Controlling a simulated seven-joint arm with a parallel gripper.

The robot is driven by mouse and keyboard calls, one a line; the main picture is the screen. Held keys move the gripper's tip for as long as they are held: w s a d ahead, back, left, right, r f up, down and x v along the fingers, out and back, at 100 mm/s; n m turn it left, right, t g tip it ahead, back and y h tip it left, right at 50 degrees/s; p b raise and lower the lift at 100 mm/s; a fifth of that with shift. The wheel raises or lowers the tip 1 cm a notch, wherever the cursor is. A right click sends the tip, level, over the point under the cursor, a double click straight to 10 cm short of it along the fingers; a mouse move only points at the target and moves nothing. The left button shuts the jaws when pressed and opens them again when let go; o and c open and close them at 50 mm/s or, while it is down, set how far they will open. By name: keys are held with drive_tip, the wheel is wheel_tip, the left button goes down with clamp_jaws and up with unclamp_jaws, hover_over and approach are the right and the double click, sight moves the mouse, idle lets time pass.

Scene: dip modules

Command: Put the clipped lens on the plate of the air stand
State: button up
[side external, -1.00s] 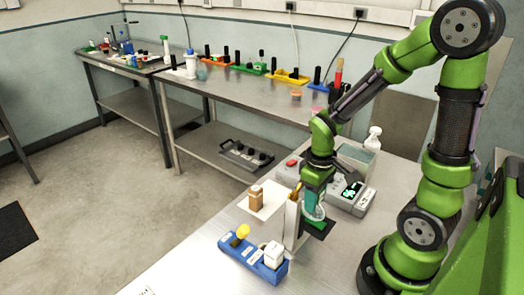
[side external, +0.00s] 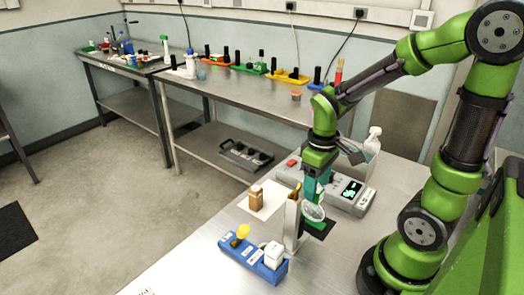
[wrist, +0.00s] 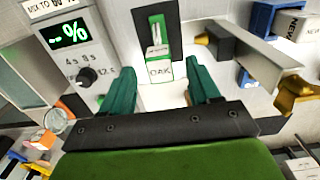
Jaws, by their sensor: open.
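The clear round lens (side external: 314,213) with green at its lower edge is near the black plate (side external: 322,229), beside a pale upright stand (side external: 292,220). In the wrist view, a green-edged clip labelled OAK (wrist: 159,71) lies between and beyond my finger ends, in front of the black plate (wrist: 172,14). My gripper (side external: 311,198) points down just above the lens. Its teal fingers (wrist: 161,78) are spread, with gaps on both sides of the label. The lens disc is hard to make out in the wrist view. Whether it touches the plate I cannot tell.
A meter with a lit display (side external: 351,191) stands behind my gripper. A blue tray (side external: 240,257) with a yellow-topped item and a white block is at front left.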

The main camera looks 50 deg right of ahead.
wheel_tip(320, 180, up, 7)
drive_tip(key=shift+f, duration=0.1)
drive_tip(key=a+r+m+t+y, duration=0.2)
drive_tip(key=a+r+m+t, duration=0.2)
drive_tip(key=a+r+t, duration=0.2)
drive_tip(key=s+a+t, duration=0.1)
drive_tip(key=a, duration=0.1)
drive_tip(key=shift+a+r, duration=0.35)
drive_tip(key=shift+a, duration=0.05)
